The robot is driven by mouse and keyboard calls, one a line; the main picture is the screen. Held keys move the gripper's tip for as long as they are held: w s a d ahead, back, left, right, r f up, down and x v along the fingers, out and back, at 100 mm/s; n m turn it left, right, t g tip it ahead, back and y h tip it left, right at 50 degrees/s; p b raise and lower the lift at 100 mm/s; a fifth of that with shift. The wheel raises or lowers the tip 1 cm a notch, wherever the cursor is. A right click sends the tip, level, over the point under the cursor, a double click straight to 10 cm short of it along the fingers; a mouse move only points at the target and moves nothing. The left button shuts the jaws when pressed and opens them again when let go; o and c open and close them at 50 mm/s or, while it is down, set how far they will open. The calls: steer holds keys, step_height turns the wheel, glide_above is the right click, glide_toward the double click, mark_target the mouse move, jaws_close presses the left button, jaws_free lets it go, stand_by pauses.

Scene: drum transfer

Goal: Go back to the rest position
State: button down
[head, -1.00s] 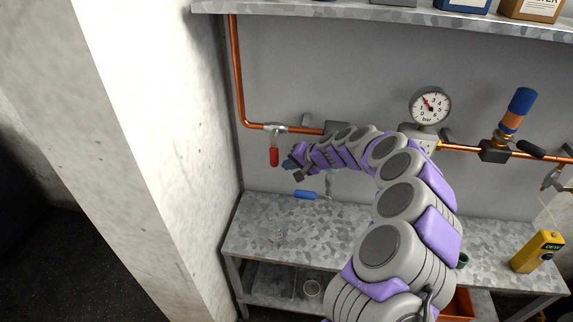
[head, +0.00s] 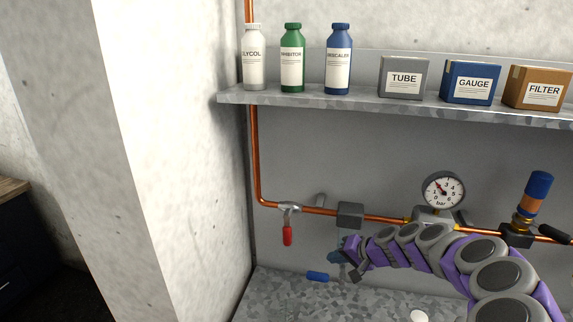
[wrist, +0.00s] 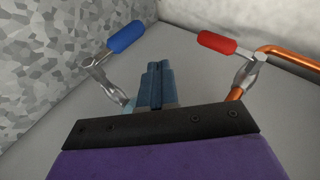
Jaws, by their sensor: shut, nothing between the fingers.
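My arm reaches in from the lower right in the head view, grey and purple. My gripper (head: 345,250) is at its far end, in front of the grey back panel and above the metal bench (head: 285,295). In the wrist view my gripper (wrist: 157,70) has its blue fingers together with nothing between them. A blue-handled valve (wrist: 126,37) lies to the left of the fingers and a red-handled valve (wrist: 218,43) to the right. Both look apart from the fingers. In the head view the red handle (head: 287,236) hangs down and the blue handle (head: 318,276) lies level.
A copper pipe (head: 255,150) runs down and then right to a gauge (head: 443,190). Above, a metal shelf (head: 330,99) holds three bottles and three boxes. A pale wall pillar (head: 170,130) stands at the left. A blue-and-orange cylinder (head: 536,195) stands on the pipe at right.

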steer(key=s+a+r+n+g, duration=0.2)
steer(key=s+a+r, duration=0.1)
steer(key=s+a, duration=0.3)
steer(key=s+a+r+n+g+h, duration=0.1)
steer(key=s+a+r+n, duration=0.1)
steer(key=s+a+r, duration=0.35)
steer(key=s+a+r+n+g, duration=0.2)
steer(key=s+a, duration=0.2)
steer(key=s, duration=0.5)
steer(key=s+d+f+g+h, duration=0.1)
steer(key=s+d+h, duration=0.1)
steer(key=s, duration=0.6)
steer(key=s+d+f+g+h, duration=0.1)
steer(key=s+d, duration=0.3)
steer(key=s, duration=0.5)
steer(key=s+d+f+m+g+h, duration=0.1)
steer(key=s+d+h, duration=0.2)
steer(key=s, duration=0.5)
steer(key=shift+s+d+f+g, duration=0.15)
steer(key=shift+s+d+g, duration=0.15)
steer(key=shift+s+d, duration=0.05)
